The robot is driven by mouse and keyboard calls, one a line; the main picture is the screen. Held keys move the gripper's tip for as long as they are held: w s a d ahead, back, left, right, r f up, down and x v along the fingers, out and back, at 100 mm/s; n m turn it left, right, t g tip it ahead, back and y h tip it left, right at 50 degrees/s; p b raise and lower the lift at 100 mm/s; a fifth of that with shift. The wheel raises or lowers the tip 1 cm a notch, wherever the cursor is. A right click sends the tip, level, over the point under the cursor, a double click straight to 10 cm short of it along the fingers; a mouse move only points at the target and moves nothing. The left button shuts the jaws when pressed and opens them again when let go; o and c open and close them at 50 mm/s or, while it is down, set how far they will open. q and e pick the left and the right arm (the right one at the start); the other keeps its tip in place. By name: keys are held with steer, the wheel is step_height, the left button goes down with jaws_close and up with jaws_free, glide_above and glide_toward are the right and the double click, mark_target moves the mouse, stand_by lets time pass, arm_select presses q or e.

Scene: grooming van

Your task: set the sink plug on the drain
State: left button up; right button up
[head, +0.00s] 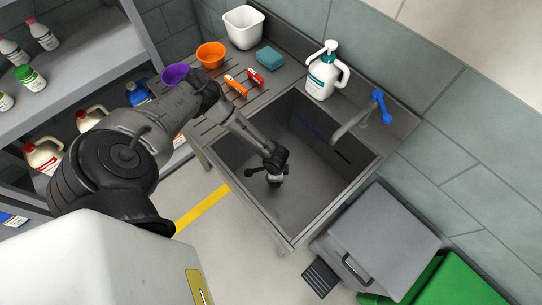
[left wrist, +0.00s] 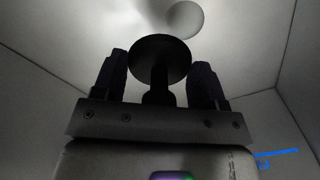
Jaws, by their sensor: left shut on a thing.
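My left gripper (head: 274,172) reaches down into the grey sink (head: 222,158), low over its floor. In the left wrist view my left gripper (left wrist: 158,85) is shut on the dark sink plug (left wrist: 160,58), its two fingers either side of the plug's narrow stem. The plug's round disc faces away from the wrist. A pale round drain (left wrist: 186,18) shows beyond the disc, partly covered by it and offset up and right. The plug looks apart from the drain, but the gap is hard to judge. In the head view the gripper hides most of the plug. My right gripper is not in view.
Sink walls surround the gripper. A tap with a blue handle (head: 380,106) and a white pump bottle (head: 323,72) stand at the back rim. The left counter holds a purple bowl (head: 174,74), an orange bowl (head: 211,54) and a white bin (head: 243,27).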

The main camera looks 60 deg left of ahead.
arm_select(q)
steer(key=a+f, duration=0.2)
steer(key=a, duration=0.1)
steer(key=shift+s+a+b, duration=0.1)
steer(key=shift+s+b, duration=0.05)
steer(key=shift+b, duration=0.15)
steer(key=shift+f+b, duration=0.7)
steer(key=shift+f, duration=1.3)
steer(key=shift+f, duration=0.15)
steer(key=o, duration=0.9)
steer(key=shift+o, duration=0.2)
steer(key=shift+r, duration=0.5)
step_height(320, 180, up, 11)
steer(key=p, duration=0.3)
steer(key=shift+r+p, duration=0.2)
steer(key=shift+p, duration=0.1)
